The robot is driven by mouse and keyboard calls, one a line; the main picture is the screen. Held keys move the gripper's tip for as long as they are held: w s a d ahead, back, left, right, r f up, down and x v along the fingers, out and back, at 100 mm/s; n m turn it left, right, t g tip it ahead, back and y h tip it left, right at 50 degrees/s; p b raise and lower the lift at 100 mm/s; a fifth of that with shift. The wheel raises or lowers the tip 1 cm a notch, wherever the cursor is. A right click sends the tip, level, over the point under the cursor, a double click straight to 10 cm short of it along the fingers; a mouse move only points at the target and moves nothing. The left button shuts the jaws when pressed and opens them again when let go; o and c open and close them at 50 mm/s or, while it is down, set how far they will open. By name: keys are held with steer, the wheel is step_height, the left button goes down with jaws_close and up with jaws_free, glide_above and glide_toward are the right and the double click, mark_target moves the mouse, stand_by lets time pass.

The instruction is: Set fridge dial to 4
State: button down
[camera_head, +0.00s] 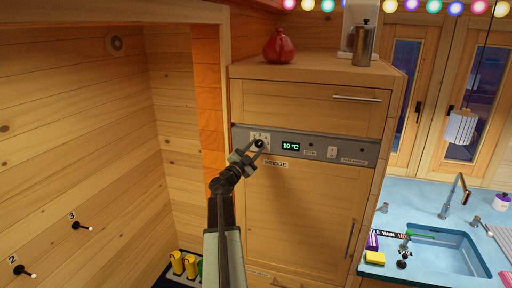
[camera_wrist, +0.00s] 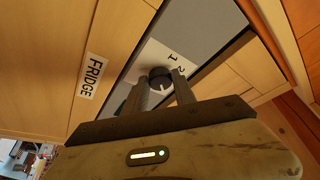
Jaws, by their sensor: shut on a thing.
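The fridge (camera_head: 300,215) has a wood front and a grey control strip (camera_head: 228,127) across it. The fridge dial (camera_wrist: 160,74) is a black round knob with a white pointer line, on a white plate with the numerals 1 and 2 visible. Other numerals are hidden by my fingers, and I cannot tell which number the pointer marks. My gripper (camera_wrist: 162,88) is shut on the dial, with one finger on each side. In the head view my gripper (camera_head: 252,150) reaches up to the left end of the strip and partly covers the dial.
A display (camera_head: 290,147) reads 10 °C, with a switch (camera_head: 332,152) to its right. A FRIDGE label (camera_head: 276,164) sits just below the strip. A blue sink counter (camera_head: 420,203) is at right.

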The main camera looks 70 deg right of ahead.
steer(key=shift+f+m, duration=0.1)
steer(key=shift+m, duration=0.3)
steer(key=c, duration=1)
jaws_free()
steer(key=shift+a, duration=0.1)
steer(key=b+v, duration=0.2)
steer(key=v, duration=0.5)
steer(key=shift+w+a, duration=0.15)
steer(key=shift+a, duration=0.15)
